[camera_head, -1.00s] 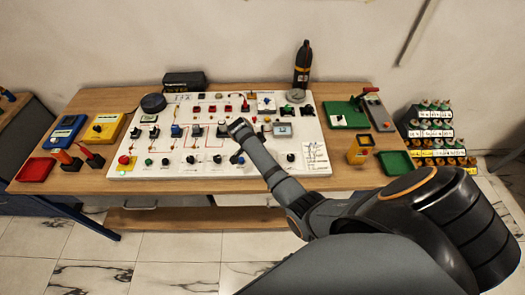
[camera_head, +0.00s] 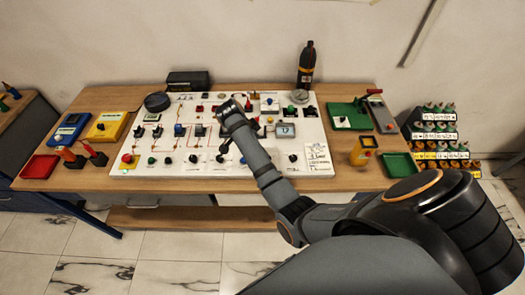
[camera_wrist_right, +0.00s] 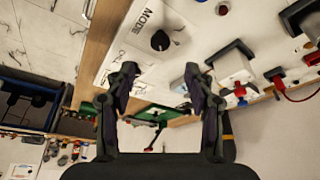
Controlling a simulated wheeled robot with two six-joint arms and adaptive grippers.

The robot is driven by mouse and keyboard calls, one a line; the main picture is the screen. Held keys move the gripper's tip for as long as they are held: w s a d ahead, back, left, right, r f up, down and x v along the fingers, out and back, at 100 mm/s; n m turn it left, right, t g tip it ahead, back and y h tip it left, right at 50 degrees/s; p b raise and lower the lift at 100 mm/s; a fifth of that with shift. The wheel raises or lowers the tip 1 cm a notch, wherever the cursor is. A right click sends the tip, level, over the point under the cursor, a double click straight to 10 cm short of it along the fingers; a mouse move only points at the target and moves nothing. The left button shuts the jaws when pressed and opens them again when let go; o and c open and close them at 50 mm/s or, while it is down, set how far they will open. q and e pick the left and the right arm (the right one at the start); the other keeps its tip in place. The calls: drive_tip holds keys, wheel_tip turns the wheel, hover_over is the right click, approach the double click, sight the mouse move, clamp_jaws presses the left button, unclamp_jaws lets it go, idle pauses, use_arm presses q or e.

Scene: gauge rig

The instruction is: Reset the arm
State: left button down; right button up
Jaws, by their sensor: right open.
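My right arm reaches in from the lower right in the head view. Its gripper (camera_head: 228,108) is over the middle of the white control panel (camera_head: 150,168), hiding some of the controls beneath. In the right wrist view my right gripper (camera_wrist_right: 160,78) has its two dark fingers apart with nothing between them. A black knob (camera_wrist_right: 160,40) on the white panel shows beyond the fingers. I cannot tell from these views whether the gripper touches the panel. My left gripper is not in view.
The wooden table (camera_head: 345,180) also holds a dark bottle (camera_head: 306,65), a green board (camera_head: 348,117), a yellow box (camera_head: 362,151), a red tray (camera_head: 40,166) and a green tray (camera_head: 398,165). A rack of bottles (camera_head: 438,135) stands to the right. The wall rises behind.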

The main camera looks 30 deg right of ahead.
drive_tip(key=shift+v, duration=1.25)
